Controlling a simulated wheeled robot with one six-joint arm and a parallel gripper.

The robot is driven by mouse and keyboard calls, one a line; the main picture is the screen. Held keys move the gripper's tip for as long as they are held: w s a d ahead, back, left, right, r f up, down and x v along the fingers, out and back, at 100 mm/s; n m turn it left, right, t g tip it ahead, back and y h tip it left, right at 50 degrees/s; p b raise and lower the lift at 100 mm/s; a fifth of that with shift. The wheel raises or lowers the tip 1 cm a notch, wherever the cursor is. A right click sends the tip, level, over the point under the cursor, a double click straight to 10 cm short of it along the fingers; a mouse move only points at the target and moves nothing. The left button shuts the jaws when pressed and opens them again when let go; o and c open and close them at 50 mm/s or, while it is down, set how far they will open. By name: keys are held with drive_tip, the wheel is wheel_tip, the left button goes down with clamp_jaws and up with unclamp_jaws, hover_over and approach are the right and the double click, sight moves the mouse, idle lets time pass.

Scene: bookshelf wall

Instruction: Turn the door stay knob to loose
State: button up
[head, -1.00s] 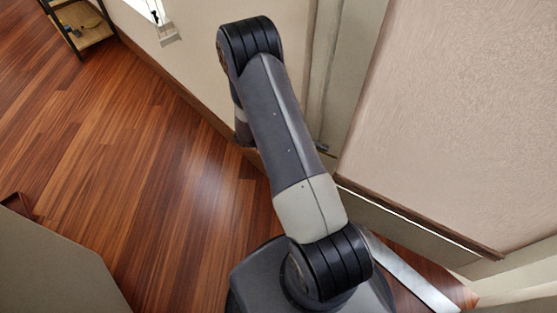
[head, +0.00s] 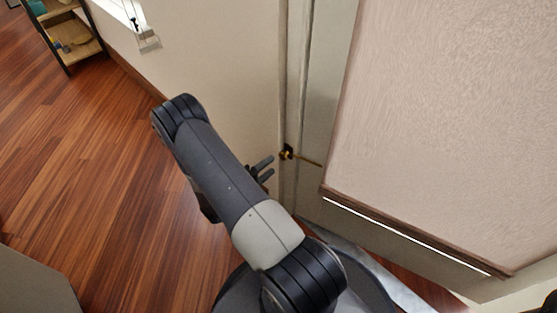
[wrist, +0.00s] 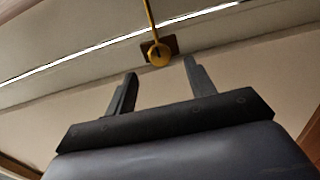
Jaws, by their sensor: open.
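The door stay knob (wrist: 159,54) is a round yellow knob with a dark mark on its face, on a brown plate, with a thin yellow rod (wrist: 149,14) running from it. In the head view the knob (head: 286,153) sits on the door frame, with the rod reaching right. My gripper (wrist: 160,75) is open and empty. Its two fingers point at the knob, which shows between and just beyond the fingertips, apart from them. In the head view my gripper (head: 270,167) is just left of the knob, partly hidden behind my arm.
A textured pale panel (head: 440,130) with a brown lower edge stands close on the right. A shelf (head: 70,45) stands at the far upper left. The wood floor (head: 110,180) on the left is open. A grey panel (head: 35,285) is at the lower left.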

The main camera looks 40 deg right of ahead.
sight(281, 157)
drive_tip(key=shift+w+d+b, duration=0.2)
drive_tip(key=shift+d+b, duration=0.1)
drive_tip(key=shift+d, duration=2.5)
drive_tip(key=shift+c, duration=0.5)
drive_tip(key=c, duration=0.9)
drive_tip(key=shift+o, duration=0.2)
drive_tip(key=shift+f+n+b, duration=0.1)
drive_tip(key=shift+n+b, duration=0.45)
drive_tip(key=shift+n, duration=0.55)
drive_tip(key=shift+n+b, duration=0.3)
drive_tip(key=shift+n, duration=0.9)
drive_tip(key=o, duration=1)
drive_tip(key=shift+c, duration=0.2)
